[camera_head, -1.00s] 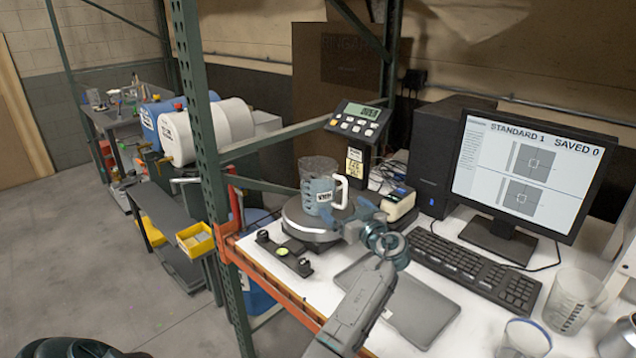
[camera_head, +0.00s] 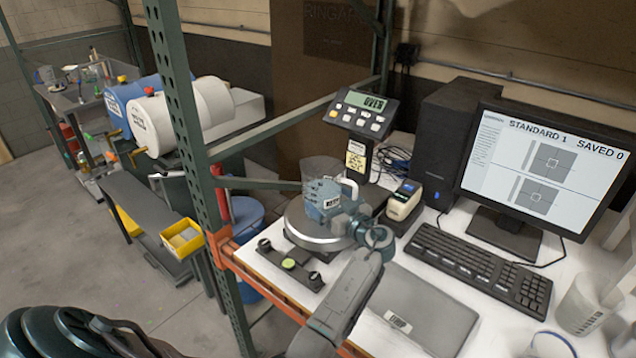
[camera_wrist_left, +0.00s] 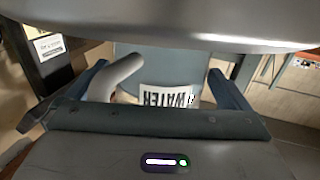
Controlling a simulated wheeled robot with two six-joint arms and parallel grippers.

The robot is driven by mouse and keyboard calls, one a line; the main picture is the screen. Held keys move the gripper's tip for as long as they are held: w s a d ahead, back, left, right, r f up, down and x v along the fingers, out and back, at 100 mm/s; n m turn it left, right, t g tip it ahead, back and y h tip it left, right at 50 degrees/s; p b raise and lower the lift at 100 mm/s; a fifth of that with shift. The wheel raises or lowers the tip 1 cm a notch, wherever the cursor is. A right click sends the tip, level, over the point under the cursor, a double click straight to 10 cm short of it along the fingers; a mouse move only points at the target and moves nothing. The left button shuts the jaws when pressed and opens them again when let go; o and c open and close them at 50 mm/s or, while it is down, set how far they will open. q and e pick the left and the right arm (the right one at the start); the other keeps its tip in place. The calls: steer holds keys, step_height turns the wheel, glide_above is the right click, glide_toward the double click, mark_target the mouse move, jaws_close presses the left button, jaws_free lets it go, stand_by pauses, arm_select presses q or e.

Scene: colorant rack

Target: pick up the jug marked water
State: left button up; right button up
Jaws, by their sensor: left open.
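The jug marked water (camera_head: 321,199) is a see-through jug with bluish contents, a white handle and a black-and-white label. It stands on the round scale plate (camera_head: 297,231). In the left wrist view the jug (camera_wrist_left: 155,68) fills the middle, its WATER label upside down and its pale handle at the left. My left gripper (camera_head: 338,213) reaches in from the lower right, close against the jug's near side. In the wrist view the left gripper's (camera_wrist_left: 157,72) fingers are apart, one on each side of jug and handle; I cannot tell whether they touch it. My right gripper is not in view.
A scale display (camera_head: 361,111) stands behind the jug. A label printer (camera_head: 403,203), keyboard (camera_head: 478,262) and monitor (camera_head: 545,165) are to the right. A grey flat tablet (camera_head: 425,310) lies in front. A green rack post (camera_head: 180,130) stands left. Another jug (camera_head: 583,303) is at right.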

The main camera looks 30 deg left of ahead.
arm_select(q)
steer(key=shift+d+r, duration=0.1)
steer(key=shift+d, duration=0.15)
steer(key=shift+s+d+r, duration=0.1)
steer(key=shift+d+r, duration=0.05)
steer(key=shift+d, duration=0.1)
steer(key=shift+s+d+r, duration=0.15)
steer(key=shift+d, duration=0.05)
steer(key=c, duration=0.4)
steer(key=shift+a, duration=0.1)
steer(key=c, duration=0.4)
steer(key=shift+a, duration=0.1)
steer(key=c, duration=0.7)
jaws_close()
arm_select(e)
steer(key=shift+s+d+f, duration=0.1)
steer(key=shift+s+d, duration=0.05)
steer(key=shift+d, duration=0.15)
